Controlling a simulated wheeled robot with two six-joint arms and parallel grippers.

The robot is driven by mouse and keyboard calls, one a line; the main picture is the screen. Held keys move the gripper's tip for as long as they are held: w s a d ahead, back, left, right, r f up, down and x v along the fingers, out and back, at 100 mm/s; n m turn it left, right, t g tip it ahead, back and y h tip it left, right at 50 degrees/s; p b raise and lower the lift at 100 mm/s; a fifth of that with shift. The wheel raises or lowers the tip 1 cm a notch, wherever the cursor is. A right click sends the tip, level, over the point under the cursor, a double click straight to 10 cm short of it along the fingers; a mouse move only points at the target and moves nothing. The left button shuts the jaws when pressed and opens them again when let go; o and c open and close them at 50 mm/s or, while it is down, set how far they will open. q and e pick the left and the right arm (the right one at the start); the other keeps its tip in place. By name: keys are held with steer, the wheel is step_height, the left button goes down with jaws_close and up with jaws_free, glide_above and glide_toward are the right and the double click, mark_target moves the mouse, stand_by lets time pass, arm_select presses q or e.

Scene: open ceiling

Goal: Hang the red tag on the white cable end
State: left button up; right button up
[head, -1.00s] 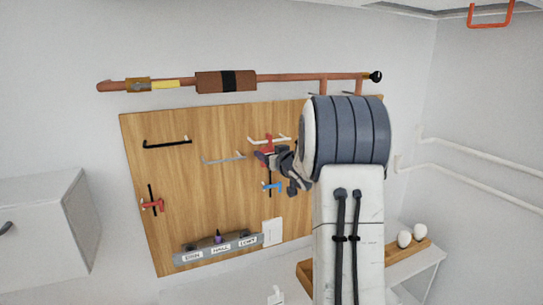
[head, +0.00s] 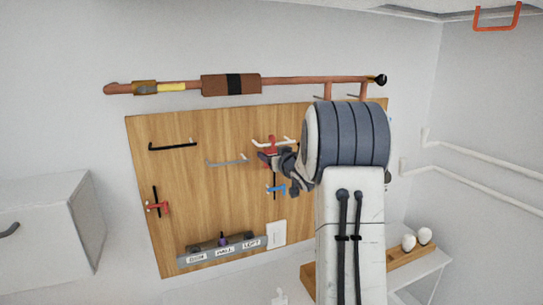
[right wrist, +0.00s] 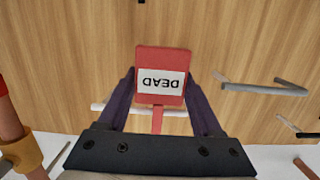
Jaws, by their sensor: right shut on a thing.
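The red tag (right wrist: 162,60) has a white label reading DEAD, upside down in the right wrist view. My right gripper (right wrist: 161,82) is shut on it, a dark finger on each side. The tag's narrow red strap (right wrist: 157,122) crosses in front of the white cable end (right wrist: 103,107); I cannot tell whether it is looped over it. In the head view the tag (head: 271,145) overlaps the white cable end (head: 258,141) on the wooden board, and my right gripper (head: 265,157) is there. My left gripper is not in view.
The wooden board (head: 205,215) also carries a black cable end (head: 172,147), a grey one (head: 225,163), a blue one (head: 275,189) and a red piece at left (head: 157,208). A grey labelled strip (head: 210,256) runs low on it. A brown pole (head: 290,80) hangs above.

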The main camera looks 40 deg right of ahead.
steer(key=shift+f+b, duration=0.65)
steer(key=shift+f, duration=0.1)
stand_by(0.7)
steer(key=o, duration=1.6)
steer(key=shift+c, duration=0.2)
steer(key=shift+s, duration=0.1)
